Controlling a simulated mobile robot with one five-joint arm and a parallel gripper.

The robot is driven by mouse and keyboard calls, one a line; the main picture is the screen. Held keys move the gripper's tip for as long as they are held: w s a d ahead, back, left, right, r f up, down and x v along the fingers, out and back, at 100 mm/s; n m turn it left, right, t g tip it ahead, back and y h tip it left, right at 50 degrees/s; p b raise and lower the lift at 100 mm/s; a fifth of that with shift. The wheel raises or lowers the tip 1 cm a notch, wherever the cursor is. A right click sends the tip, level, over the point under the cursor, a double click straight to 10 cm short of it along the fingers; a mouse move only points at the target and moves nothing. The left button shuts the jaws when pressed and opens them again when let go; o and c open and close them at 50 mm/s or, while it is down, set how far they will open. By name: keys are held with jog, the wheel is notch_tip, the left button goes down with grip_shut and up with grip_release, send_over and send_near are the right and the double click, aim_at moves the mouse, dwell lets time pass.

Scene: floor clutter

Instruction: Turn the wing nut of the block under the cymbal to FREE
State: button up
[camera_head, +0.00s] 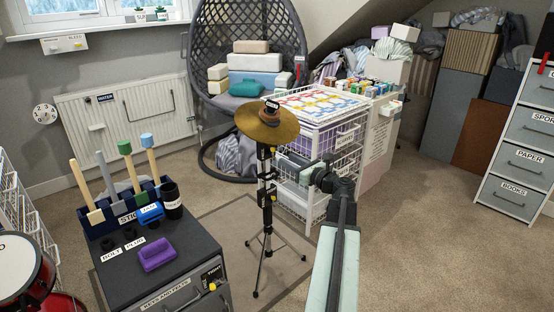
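The brass cymbal (284,130) sits near the top of a black and chrome stand (268,222), with a small dark labelled piece (271,105) above it. A dark block (264,152) is on the stand's post just under the cymbal. Its wing nut and any FREE marking are too small to make out. My arm reaches up from the bottom of the picture and bends left at a dark joint. My gripper (275,177) is at the post, a little below the block, overlapping the post in this view. I cannot tell whether it touches the post or how its fingers stand.
White wire drawers (315,190) stand close behind my gripper. A dark cabinet (195,247) at left carries a stick holder (100,222), a black cup (172,208) and a purple block (157,254). A red drum (22,270) is at far left. Carpet at right is clear.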

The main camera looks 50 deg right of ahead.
aim_at(275, 153)
jog(key=w, duration=0.7)
jog(key=shift+w+d, duration=0.2)
grip_shut()
